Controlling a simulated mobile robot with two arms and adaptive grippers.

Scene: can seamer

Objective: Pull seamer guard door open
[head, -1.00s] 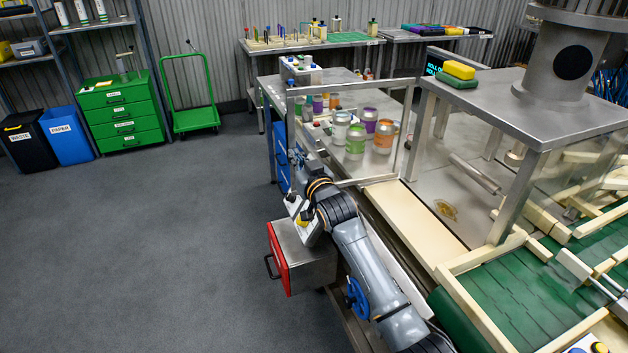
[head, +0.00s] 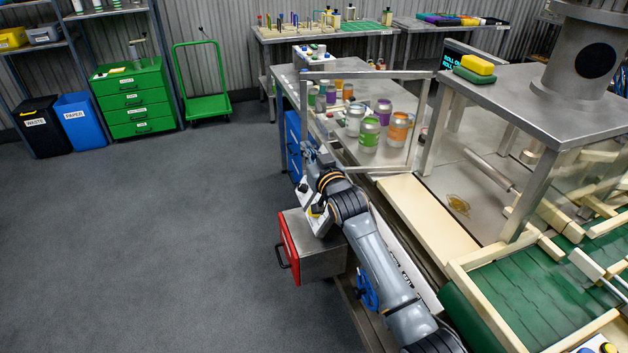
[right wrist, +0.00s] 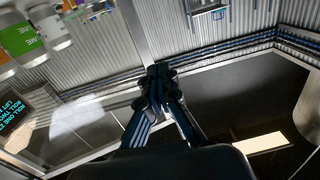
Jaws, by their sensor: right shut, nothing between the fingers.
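The seamer guard door is a clear panel in a thin grey metal frame (head: 370,75). It stands swung out from the seamer (head: 560,100), its right side at the machine's front left post. Cans show through the panel. My right gripper (head: 311,152) is at the door's outer left upright, low on it. In the right wrist view the fingers (right wrist: 157,72) are shut together, with a grey frame bar (right wrist: 136,30) just beyond them. Nothing shows between them; whether they touch the bar I cannot tell. My left gripper is not in view.
Several cans (head: 370,132) stand on the steel table behind the door. A metal box with a red front (head: 290,240) juts out below my right arm. A green conveyor (head: 535,290) lies at the right. The grey floor (head: 170,250) at the left is clear.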

